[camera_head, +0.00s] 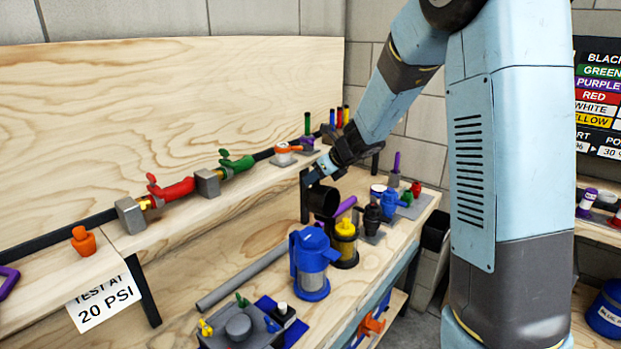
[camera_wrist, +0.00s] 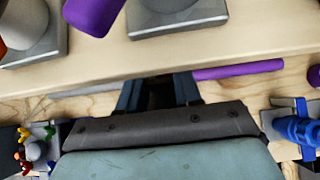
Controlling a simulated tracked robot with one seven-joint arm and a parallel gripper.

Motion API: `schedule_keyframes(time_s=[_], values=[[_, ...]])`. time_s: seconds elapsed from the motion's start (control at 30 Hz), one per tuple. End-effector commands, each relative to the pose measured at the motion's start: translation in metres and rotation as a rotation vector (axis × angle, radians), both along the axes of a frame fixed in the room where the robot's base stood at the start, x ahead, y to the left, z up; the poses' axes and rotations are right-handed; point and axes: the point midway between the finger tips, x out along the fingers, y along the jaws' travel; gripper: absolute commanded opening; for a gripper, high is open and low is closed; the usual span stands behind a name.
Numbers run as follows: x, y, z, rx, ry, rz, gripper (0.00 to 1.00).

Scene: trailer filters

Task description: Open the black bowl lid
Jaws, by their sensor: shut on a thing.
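My gripper (camera_head: 313,176) is below the upper shelf's front edge, over the lower bench. It is shut on a dark piece, which shows between the fingers in the wrist view (camera_wrist: 161,94). In the head view a black cup-shaped piece (camera_head: 324,201) hangs directly under the fingers, apparently the held piece. I cannot tell whether it is the black bowl lid. A black filter unit (camera_head: 372,217) stands on a grey plate on the bench, to the right of my gripper. Its top looks dark, and too small to tell open from closed.
A yellow filter (camera_head: 345,243) and a blue filter (camera_head: 311,262) stand in front of the gripper. A purple pipe (camera_wrist: 238,70) and a grey pipe (camera_head: 245,278) lie on the bench. The upper shelf (camera_head: 165,233) carries red and green valves. A black bracket (camera_head: 304,196) is close by.

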Motion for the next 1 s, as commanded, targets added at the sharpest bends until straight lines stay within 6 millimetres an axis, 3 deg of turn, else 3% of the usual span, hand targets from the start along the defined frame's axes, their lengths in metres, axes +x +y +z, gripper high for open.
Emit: schedule_keyframes(time_s=[0.2, 0.47, 0.5, 0.77, 1.0], values=[[-0.022, -0.024, 0.007, -0.001, 0.001, -0.004, 0.00], [-0.023, -0.025, 0.006, -0.003, 0.003, -0.003, 0.00], [-0.023, -0.025, 0.006, -0.003, 0.003, -0.003, 0.35], [-0.023, -0.024, 0.006, -0.002, 0.002, -0.001, 0.60], [-0.023, -0.024, 0.007, -0.001, 0.002, -0.001, 0.60]])
